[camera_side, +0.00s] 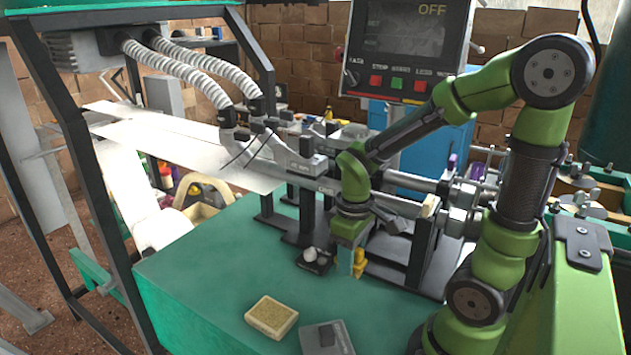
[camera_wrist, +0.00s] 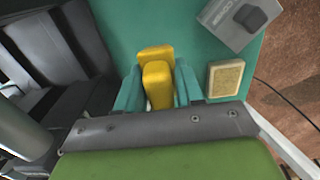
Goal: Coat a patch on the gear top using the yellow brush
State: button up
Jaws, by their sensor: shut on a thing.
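My gripper (camera_side: 352,258) points down over the green table, beside the metal machine frame. Its teal fingers are shut on the yellow brush (camera_side: 360,263), which shows low beside them. In the wrist view, the yellow brush (camera_wrist: 157,84) sits between the two fingers of my gripper (camera_wrist: 159,88). The brush's working end is hard to make out, and I cannot tell whether it touches anything. I cannot pick out the gear top with certainty in either view.
A tan sponge-like pad (camera_side: 271,317) and a grey box (camera_side: 326,338) lie on the green table (camera_side: 205,280). A small dark holder with pale round tops (camera_side: 314,260) stands left of my gripper. Machine rods and uprights (camera_side: 418,250) crowd the right and back. The table's left front is clear.

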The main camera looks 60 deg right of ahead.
jog(key=w+a+f+n, duration=0.1)
jog(key=w+a+n, duration=0.1)
jog(key=w+a, duration=0.65)
jog(key=m, duration=0.2)
send_over(271, 313)
jog(key=shift+s+f, duration=0.1)
jog(key=shift+f, duration=2.7)
jog(key=shift+f, duration=0.55)
notch_tip(271, 313, up, 7)
dwell(0.5)
